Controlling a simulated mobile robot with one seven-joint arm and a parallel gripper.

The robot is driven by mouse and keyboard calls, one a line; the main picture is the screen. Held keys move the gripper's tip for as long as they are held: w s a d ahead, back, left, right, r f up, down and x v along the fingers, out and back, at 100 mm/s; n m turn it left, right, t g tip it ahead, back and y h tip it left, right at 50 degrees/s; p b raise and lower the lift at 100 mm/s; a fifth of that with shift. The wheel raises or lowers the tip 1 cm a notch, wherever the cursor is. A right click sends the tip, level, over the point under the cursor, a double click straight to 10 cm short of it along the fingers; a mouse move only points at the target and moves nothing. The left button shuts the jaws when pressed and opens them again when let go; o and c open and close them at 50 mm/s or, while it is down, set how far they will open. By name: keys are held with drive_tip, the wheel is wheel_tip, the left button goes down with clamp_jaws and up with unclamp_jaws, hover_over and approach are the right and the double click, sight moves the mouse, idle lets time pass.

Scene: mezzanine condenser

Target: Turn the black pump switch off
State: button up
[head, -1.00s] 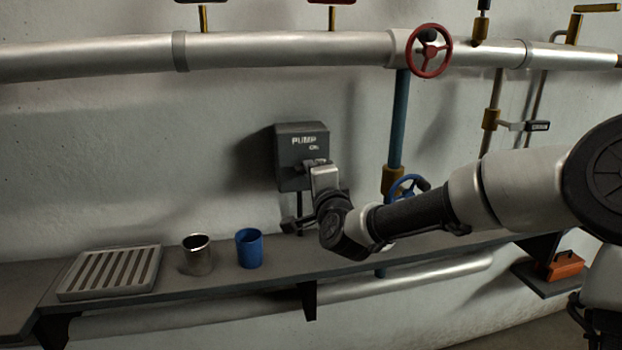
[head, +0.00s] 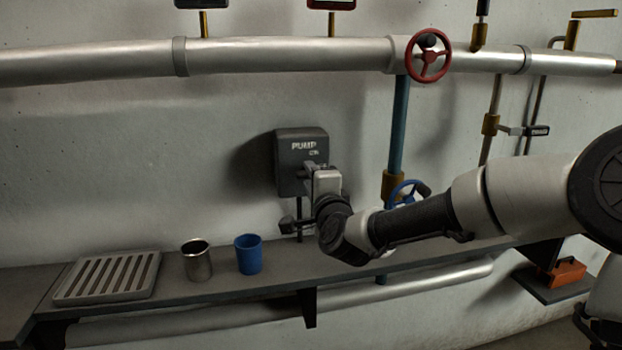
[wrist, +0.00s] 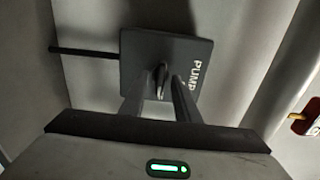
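The black pump switch is a dark box (head: 290,165) marked PUMP on the wall above the shelf. It also shows in the wrist view (wrist: 142,50), turned sideways. Its small lever (wrist: 160,80) stands out from the box face. My gripper (wrist: 162,88) is at the box front, its two fingers apart, one on each side of the lever. I cannot tell if either finger touches it. In the head view my gripper (head: 312,172) covers the lower right of the box and hides the lever. A small label under PUMP is too blurred to read surely.
A metal cup (head: 197,262), a blue cup (head: 248,256) and a slatted tray (head: 108,277) stand on the shelf (head: 285,268). A blue valve wheel (head: 405,192) is right of the box. A large pipe (head: 280,57) with a red wheel (head: 428,55) runs above.

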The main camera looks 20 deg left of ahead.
drive_tip(key=shift+s, duration=0.1)
drive_tip(key=p+v, duration=0.4)
drive_tip(key=v, duration=1.3)
drive_tip(key=shift+s, duration=0.15)
